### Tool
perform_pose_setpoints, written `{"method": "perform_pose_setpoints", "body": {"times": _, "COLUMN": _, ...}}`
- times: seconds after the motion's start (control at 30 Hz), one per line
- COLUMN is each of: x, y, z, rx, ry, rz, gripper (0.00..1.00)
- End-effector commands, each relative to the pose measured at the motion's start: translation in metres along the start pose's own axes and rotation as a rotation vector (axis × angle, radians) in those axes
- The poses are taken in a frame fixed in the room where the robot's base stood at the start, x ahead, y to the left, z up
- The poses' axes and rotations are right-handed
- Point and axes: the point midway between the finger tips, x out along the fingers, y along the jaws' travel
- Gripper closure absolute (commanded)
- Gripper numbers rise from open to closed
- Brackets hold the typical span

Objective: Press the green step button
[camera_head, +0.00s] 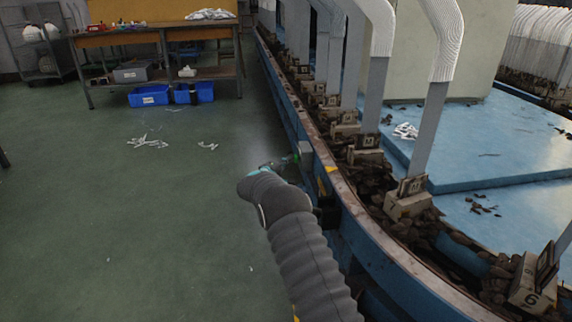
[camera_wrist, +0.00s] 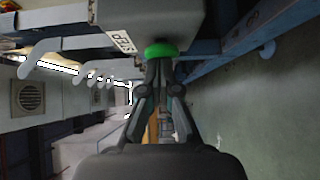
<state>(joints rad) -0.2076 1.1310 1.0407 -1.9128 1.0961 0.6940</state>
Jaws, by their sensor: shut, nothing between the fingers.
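The button is a small green spot (camera_head: 296,157) there, partly hidden by the gripper.
The blue rail (camera_head: 345,193) of the boarding machine runs along the right, with sock forms (camera_head: 431,130) standing on numbered blocks. A workbench (camera_head: 150,37) with blue bins (camera_head: 149,95) stands at the back left. The green floor (camera_head: 120,220) to the left is mostly clear, with white scraps (camera_head: 148,142).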

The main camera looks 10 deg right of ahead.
Motion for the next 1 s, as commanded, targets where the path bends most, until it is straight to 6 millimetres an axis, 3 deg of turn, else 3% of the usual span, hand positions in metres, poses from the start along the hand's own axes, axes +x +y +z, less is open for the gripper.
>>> {"method": "perform_pose_setpoints", "body": {"times": 0.3, "x": 0.016, "y": -0.001, "z": 0.018, "rx": 0.0, "ry": -0.013, "rz": -0.001, "gripper": 1.0}}
{"method": "perform_pose_setpoints", "body": {"times": 0.63, "x": 0.021, "y": -0.003, "z": 0.023, "rx": 0.0, "ry": -0.024, "rz": -0.001, "gripper": 1.0}}
{"method": "perform_pose_setpoints", "body": {"times": 0.77, "x": 0.014, "y": -0.004, "z": 0.016, "rx": 0.002, "ry": -0.025, "rz": -0.001, "gripper": 1.0}}
{"method": "perform_pose_setpoints", "body": {"times": 1.0, "x": -0.015, "y": -0.003, "z": -0.014, "rx": 0.001, "ry": -0.008, "rz": 0.001, "gripper": 1.0}}
